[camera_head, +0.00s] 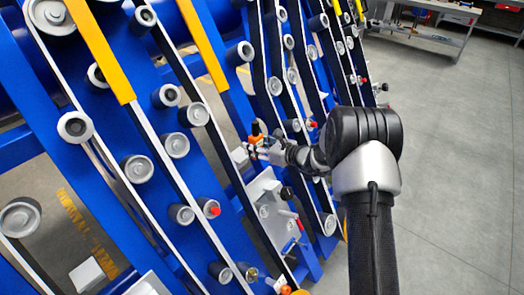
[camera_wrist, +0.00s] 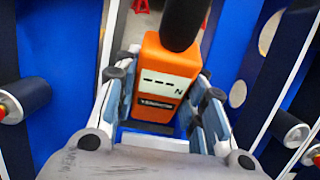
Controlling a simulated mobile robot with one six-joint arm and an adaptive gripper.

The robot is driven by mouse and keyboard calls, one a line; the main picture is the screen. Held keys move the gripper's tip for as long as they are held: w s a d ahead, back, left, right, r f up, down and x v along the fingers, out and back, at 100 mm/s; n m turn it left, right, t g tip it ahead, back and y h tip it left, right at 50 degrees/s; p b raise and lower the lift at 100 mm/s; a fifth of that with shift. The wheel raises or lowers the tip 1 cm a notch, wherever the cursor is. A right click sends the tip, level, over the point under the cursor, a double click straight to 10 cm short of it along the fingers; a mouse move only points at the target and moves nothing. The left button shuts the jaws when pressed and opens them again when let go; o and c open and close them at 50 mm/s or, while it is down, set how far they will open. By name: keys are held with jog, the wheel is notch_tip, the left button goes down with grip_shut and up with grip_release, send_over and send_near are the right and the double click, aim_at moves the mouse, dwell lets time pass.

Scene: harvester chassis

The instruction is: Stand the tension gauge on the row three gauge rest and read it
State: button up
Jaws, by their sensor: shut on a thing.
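The tension gauge (camera_wrist: 165,85) is an orange box with a black upper part. Its display shows dashes and an N, with no number. My gripper (camera_wrist: 163,105) has a finger on each side of the gauge and is shut on it. In the head view, my gripper (camera_head: 258,148) reaches left to the blue belt frames, with the orange gauge (camera_head: 256,132) small and roughly upright at its tip.
Blue frames carry belts and several grey rollers (camera_head: 137,169), some red-tipped. A pale plate (camera_head: 265,200) with tools is below my gripper. Yellow guards (camera_head: 102,50) run along the frames. Open grey floor (camera_head: 455,150) lies right; a workbench (camera_head: 415,35) stands behind.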

jog(key=w+a+b, duration=0.1)
jog(key=w+a, duration=0.4)
jog(key=shift+w+a+b, duration=0.35)
jog(key=shift+a+b, duration=0.05)
jog(key=shift+w+a+f+b, duration=0.15)
jog(key=shift+a+f+b, duration=0.05)
jog(key=shift+f+b, duration=1.15)
jog(key=shift+f, duration=0.45)
jog(key=shift+f, duration=0.4)
jog(key=o, duration=1.1)
jog(key=shift+d, duration=0.1)
jog(key=shift+o, duration=0.2)
jog(key=v, duration=1.2)
